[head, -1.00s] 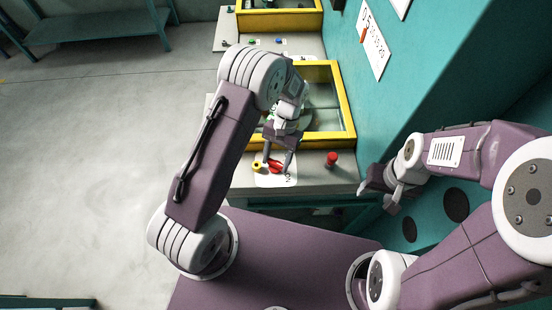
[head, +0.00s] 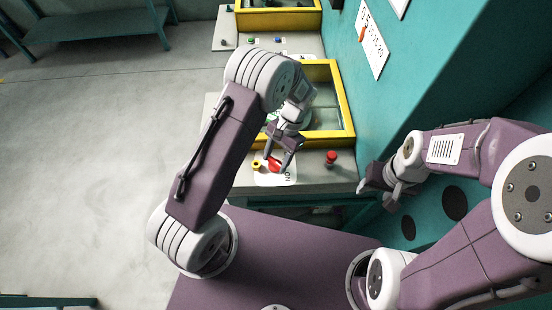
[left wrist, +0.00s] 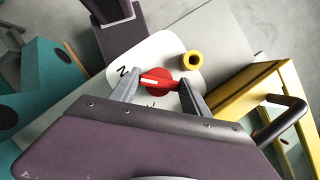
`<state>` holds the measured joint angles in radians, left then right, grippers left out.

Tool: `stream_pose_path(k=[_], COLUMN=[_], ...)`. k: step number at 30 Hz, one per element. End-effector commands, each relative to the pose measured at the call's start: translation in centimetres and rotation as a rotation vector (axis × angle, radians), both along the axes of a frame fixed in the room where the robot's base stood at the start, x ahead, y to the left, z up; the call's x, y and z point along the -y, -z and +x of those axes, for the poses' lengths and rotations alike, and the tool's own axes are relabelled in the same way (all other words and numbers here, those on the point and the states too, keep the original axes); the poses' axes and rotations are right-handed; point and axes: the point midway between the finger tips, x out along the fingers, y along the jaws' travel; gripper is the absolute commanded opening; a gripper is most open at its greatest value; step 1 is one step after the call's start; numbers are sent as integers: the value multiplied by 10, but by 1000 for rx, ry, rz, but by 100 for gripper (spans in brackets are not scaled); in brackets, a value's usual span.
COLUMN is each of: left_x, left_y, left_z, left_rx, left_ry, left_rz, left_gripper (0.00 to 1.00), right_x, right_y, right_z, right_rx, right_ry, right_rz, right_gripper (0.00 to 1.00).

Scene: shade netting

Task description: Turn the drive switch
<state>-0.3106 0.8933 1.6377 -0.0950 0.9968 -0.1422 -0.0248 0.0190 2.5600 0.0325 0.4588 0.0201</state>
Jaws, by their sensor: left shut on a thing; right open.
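The red drive switch (head: 274,164) sits on a white lettered plate (head: 283,181) on the grey panel top. It also shows in the left wrist view (left wrist: 158,81), with a pale line across its knob. My left gripper (head: 278,162) is down at the switch, and its two fingers stand on either side of the knob, shut on it. The fingers hide part of the switch in the head view. My right gripper (head: 376,188) is open and empty by the teal wall, to the right of the panel.
A yellow ring-shaped button (head: 256,164) sits beside the switch. A red knob (head: 331,158) stands to the right. A yellow-framed glass-topped box (head: 347,110) lies behind, with a black handle (left wrist: 279,122) in the left wrist view. The teal wall (head: 440,80) bounds the right.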

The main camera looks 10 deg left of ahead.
Motion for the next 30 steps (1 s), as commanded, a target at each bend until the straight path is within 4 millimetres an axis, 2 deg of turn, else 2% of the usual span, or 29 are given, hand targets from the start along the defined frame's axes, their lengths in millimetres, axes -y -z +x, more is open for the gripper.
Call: stream_pose_path(k=[2,3,5,16,25,30], left_x=[0,0,0,1,14,17], left_y=[-1,-1,-1,-6,-63,-82], left_z=[0,0,0,3,24,30], left_rx=[0,0,0,1,4,1], left_ry=[4,4,4,1,3,3], left_rz=[0,0,1,0,-3,-1], left_gripper=[14,63,76,76,76,76], right_x=[0,0,0,0,0,0], right_y=[0,0,0,4,21,23], right_z=[0,0,0,0,0,0], right_rx=[0,0,0,0,0,0], right_ry=[0,0,0,0,0,0], right_rz=[0,0,0,0,0,0], right_gripper=[55,55,55,55,55,55])
